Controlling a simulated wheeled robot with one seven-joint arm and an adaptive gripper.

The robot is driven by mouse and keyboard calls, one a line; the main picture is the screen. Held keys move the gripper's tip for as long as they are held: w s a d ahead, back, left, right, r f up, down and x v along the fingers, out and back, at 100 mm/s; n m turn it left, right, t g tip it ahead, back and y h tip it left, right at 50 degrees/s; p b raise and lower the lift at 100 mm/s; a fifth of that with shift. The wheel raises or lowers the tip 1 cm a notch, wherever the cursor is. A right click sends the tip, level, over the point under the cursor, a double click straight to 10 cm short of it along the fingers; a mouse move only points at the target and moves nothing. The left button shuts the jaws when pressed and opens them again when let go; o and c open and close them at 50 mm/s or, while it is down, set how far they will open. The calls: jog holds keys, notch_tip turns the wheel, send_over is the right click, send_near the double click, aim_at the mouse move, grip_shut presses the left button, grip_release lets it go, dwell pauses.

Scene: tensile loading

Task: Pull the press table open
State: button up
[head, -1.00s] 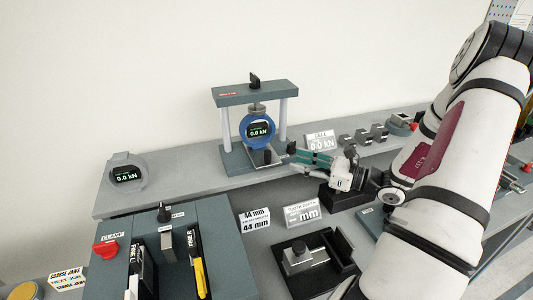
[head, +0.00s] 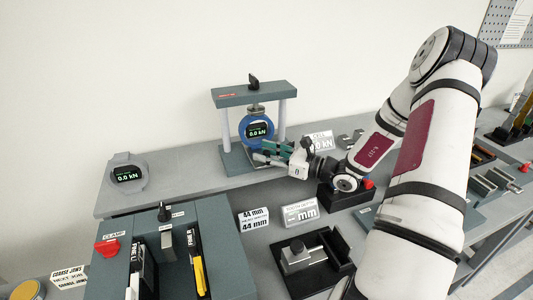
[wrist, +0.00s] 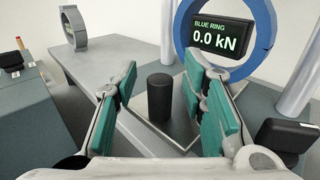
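The press (head: 254,95) is a grey frame with two pale posts on the back bench. A blue ring (head: 246,134) with a display reading 0.0 kN hangs in it, also large in the wrist view (wrist: 263,40). Below the ring, a flat light-grey plate, apparently the press table (wrist: 150,131), carries an upright black cylindrical handle (wrist: 160,97). My gripper (head: 268,152) is at the front of the press. In the wrist view its teal fingers (wrist: 163,95) are open, one each side of the handle, with gaps visible. In the head view my gripper hides the handle.
A round gauge (head: 127,173) stands left on the bench. A black block (wrist: 287,135) sits close right of my fingers. Label signs (head: 299,211), a small vise (head: 304,257) and a grey fixture with a red clamp knob (head: 107,247) are in front.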

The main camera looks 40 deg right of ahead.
grip_shut()
jog(key=shift+s, duration=0.1)
jog(key=s+a+p, duration=0.3)
jog(key=s+p, duration=0.1)
jog(key=s, duration=0.7)
jog(key=shift+s+a, duration=0.15)
jog(key=shift+s, duration=0.15)
jog(key=shift+o, duration=0.3)
grip_release()
jog(key=v, duration=1.2)
